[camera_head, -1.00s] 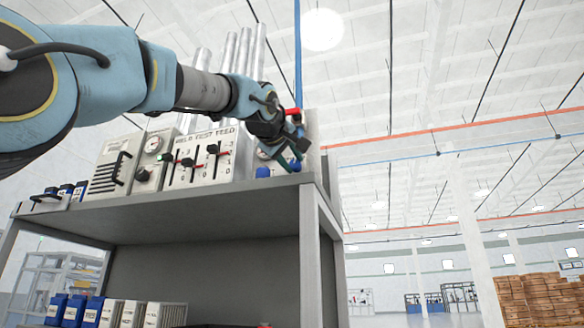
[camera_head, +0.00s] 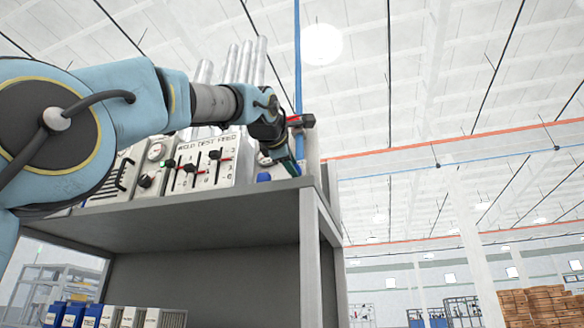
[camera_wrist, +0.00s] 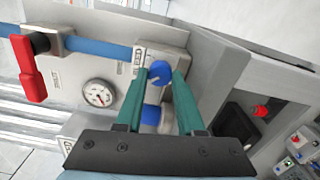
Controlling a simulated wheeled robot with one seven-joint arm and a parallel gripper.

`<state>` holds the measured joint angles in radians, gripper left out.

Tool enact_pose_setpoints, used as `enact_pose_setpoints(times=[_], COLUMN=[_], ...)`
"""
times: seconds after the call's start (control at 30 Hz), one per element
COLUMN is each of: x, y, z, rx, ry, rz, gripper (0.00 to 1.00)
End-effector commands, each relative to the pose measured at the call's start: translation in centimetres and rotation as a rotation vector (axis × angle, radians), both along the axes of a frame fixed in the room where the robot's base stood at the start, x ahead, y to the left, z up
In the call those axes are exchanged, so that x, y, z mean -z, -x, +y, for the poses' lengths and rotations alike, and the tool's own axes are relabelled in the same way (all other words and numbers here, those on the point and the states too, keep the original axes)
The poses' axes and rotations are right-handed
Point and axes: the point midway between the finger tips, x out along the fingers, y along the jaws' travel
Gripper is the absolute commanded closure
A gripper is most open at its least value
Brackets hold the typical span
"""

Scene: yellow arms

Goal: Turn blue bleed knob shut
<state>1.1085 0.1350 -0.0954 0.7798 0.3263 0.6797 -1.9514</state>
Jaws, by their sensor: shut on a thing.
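The blue knob (camera_wrist: 159,72) sits on a pale panel in the wrist view, between the tips of my gripper's two green fingers. My gripper (camera_wrist: 164,78) is shut on this knob, with one finger on each side of it. In the head view my gripper (camera_head: 294,168) reaches down to the right end of the bench top, and the gripped knob is hidden there.
A second blue part (camera_wrist: 152,114) lies nearer the wrist, between the fingers. A red lever (camera_wrist: 30,72) on a blue pipe (camera_wrist: 100,47) and a round gauge (camera_wrist: 99,93) are to the left. A slider panel (camera_head: 203,160) stands on the grey bench (camera_head: 200,220).

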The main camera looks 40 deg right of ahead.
Motion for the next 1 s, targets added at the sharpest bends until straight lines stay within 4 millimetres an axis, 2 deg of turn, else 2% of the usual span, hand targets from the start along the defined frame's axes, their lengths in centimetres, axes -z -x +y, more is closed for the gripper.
enact_pose_setpoints(times=[0.3,0.83,0.87,1.0], x=[0.13,0.17,0.17,0.13], y=[-0.04,-0.06,-0.06,-0.05], z=[-0.02,-0.04,-0.04,-0.03], rx=[-0.001,0.0,0.0,-0.001], ry=[0.063,0.074,0.074,0.074], rz=[0.101,0.123,0.123,0.121], gripper=[1.0,1.0,0.62,0.46])
